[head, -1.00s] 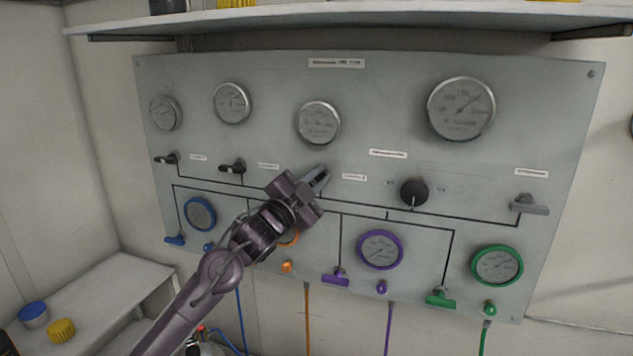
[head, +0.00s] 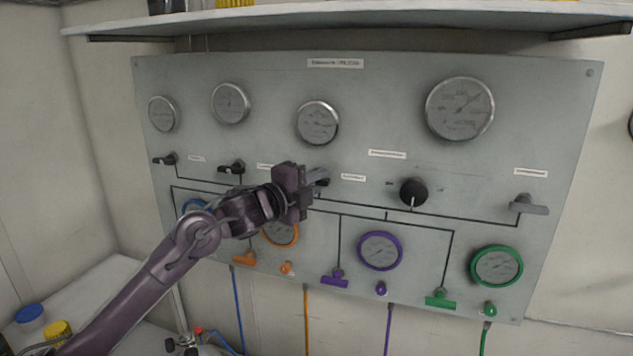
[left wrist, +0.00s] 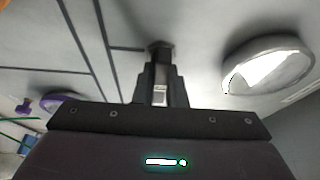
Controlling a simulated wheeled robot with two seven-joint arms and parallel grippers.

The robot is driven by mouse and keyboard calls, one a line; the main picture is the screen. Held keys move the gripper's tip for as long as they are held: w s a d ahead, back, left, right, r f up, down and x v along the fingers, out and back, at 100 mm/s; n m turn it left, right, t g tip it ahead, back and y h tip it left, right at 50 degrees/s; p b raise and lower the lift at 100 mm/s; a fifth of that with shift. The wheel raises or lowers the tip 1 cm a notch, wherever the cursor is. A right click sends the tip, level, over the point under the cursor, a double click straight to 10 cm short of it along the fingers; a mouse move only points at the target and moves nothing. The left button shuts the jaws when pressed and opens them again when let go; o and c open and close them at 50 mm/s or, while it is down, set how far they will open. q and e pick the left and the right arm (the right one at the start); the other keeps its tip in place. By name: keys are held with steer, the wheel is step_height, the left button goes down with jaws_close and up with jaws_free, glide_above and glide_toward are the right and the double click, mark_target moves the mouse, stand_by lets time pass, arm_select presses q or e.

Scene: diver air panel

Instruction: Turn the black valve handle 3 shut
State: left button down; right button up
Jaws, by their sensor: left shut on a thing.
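My left gripper (head: 318,178) is at the panel, below the third small gauge, with its jaws shut on black valve handle 3 (head: 323,183). The gripper hides most of this handle in the head view. In the left wrist view the handle's dark stem (left wrist: 160,47) shows at the panel between the fingers (left wrist: 158,90). Two similar black handles, the first (head: 166,160) and the second (head: 233,168), sit to the left in the same row. My right gripper is not in view.
A round black knob (head: 413,192) and a grey lever (head: 528,205) are to the right on the panel (head: 390,90). An orange-rimmed gauge (head: 283,243) is partly behind my wrist. A shelf (head: 400,18) overhangs the panel. Purple (head: 334,280) and green (head: 440,300) handles sit lower down.

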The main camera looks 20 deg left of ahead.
arm_select(q)
steer(key=shift+f, duration=0.1)
stand_by(0.4)
steer(key=c, duration=1.5)
jaws_free()
steer(key=b+v, duration=0.3)
steer(key=v, duration=0.4)
steer(key=shift+s+a+b, duration=0.1)
steer(key=shift+s+b, duration=0.3)
